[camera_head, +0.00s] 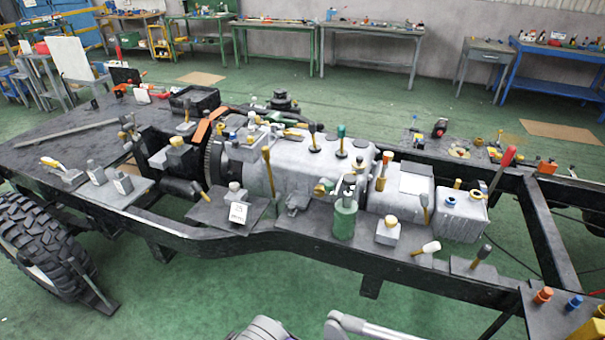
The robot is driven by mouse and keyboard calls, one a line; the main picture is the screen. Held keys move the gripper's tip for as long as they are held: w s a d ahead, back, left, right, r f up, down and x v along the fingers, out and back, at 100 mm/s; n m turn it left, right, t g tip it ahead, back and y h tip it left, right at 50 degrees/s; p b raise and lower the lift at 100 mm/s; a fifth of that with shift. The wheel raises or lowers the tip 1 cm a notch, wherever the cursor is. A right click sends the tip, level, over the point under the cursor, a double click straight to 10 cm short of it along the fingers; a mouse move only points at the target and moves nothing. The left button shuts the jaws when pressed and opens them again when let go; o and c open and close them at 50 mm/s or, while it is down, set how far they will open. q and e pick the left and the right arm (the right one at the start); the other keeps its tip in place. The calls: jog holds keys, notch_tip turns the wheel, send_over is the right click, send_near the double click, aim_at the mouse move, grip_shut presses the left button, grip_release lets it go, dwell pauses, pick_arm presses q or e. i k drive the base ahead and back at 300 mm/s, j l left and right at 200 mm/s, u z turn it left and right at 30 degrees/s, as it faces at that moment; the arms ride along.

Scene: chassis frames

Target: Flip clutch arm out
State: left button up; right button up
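A grey gearbox housing (305,160) lies along the middle of the black chassis frame (330,255). A dark toothed ring (214,158) stands at its left end, with an orange arm-like piece (203,131) rising beside it at a slant. Several levers with knobs stand on and around the housing, among them a yellow-handled one (268,172) and a green-topped one (341,138). I cannot tell for sure which part is the clutch arm. Pale grey links of mine show at the bottom edge, but no gripper fingers are in view.
A green cylinder (344,219) and a white-labelled block (239,212) stand on the near side plates. A red-handled lever (503,168) rises at the right. A tyre (42,245) is at the lower left. Workbenches (330,32) line the back wall. The green floor in front is clear.

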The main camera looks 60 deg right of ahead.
aim_at(266, 150)
jog(key=z, duration=1.6)
jog(key=i+j+u, duration=0.65)
jog(key=i+l, duration=0.05)
jog(key=l, duration=0.05)
